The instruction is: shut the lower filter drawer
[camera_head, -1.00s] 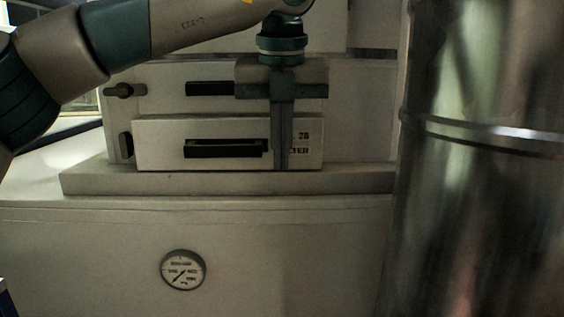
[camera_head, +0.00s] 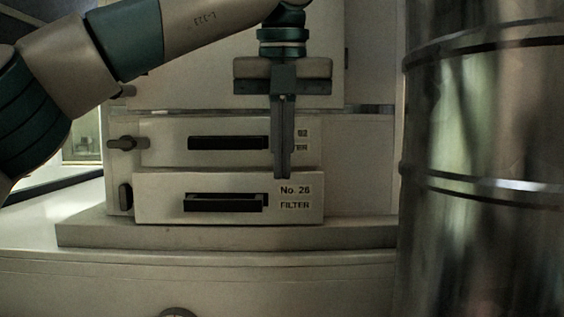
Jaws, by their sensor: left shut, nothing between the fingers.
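The lower filter drawer (camera_head: 160,197) is a pale front with a dark recessed handle (camera_head: 225,202) and the label "No. 26 FILTER". It seems to stand a little proud of the cabinet, with its top edge showing. The upper drawer (camera_head: 165,142) is above it, its label partly hidden by my gripper. My left gripper (camera_head: 282,177) is shut and empty, pointing down. It is in front of the upper drawer, with its tips at the lower drawer's top edge, right of the handle. I cannot tell whether they touch it. My right gripper is out of view.
A large shiny metal cylinder (camera_head: 485,230) stands close on the right. A ledge (camera_head: 230,236) runs under the drawers. Dark latches (camera_head: 122,143) sit left of the drawers. A gauge (camera_head: 176,312) shows at the bottom edge.

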